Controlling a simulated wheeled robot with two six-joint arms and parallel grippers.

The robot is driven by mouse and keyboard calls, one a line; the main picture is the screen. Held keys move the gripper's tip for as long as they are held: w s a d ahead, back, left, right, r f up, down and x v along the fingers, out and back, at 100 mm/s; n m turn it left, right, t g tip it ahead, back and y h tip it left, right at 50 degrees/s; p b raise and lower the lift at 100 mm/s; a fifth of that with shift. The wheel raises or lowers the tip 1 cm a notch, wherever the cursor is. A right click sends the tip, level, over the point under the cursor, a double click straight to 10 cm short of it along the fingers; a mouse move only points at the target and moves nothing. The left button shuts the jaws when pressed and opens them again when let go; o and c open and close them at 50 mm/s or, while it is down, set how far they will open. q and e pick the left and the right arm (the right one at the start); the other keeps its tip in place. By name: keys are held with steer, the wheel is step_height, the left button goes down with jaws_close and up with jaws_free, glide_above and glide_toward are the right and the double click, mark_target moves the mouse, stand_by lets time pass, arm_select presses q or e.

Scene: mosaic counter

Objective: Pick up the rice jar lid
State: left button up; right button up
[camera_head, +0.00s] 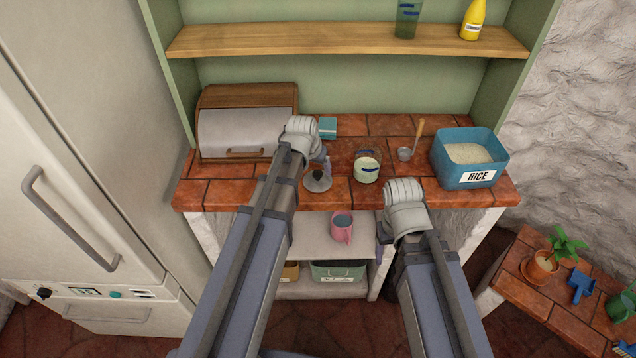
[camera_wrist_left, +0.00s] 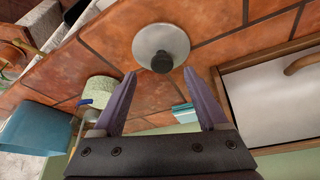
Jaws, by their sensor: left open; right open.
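The lid (camera_head: 318,182) is a pale round disc with a dark knob, lying flat on the tiled counter near its front edge. In the left wrist view the lid (camera_wrist_left: 160,38) is just beyond my fingertips, with its knob toward the gap between them. My left gripper (camera_head: 326,168) is above and beside the lid, partly hidden by my arm. In the left wrist view my left gripper (camera_wrist_left: 160,74) is open with nothing between its fingers.
A blue bin labelled RICE (camera_head: 469,170) and a ladle (camera_head: 410,145) are to the right. A bread box (camera_head: 247,125) stands left, a small teal box (camera_head: 327,128) behind. A pink mug (camera_head: 342,228) is on the lower shelf.

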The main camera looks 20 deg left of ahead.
mark_target(318, 172)
arm_select(q)
steer(key=shift+b+x, duration=2.45)
steer(key=shift+x, duration=0.2)
steer(key=shift+a+r, duration=0.15)
steer(key=shift+a, duration=0.05)
steer(key=shift+c, duration=0.2)
jaws_close()
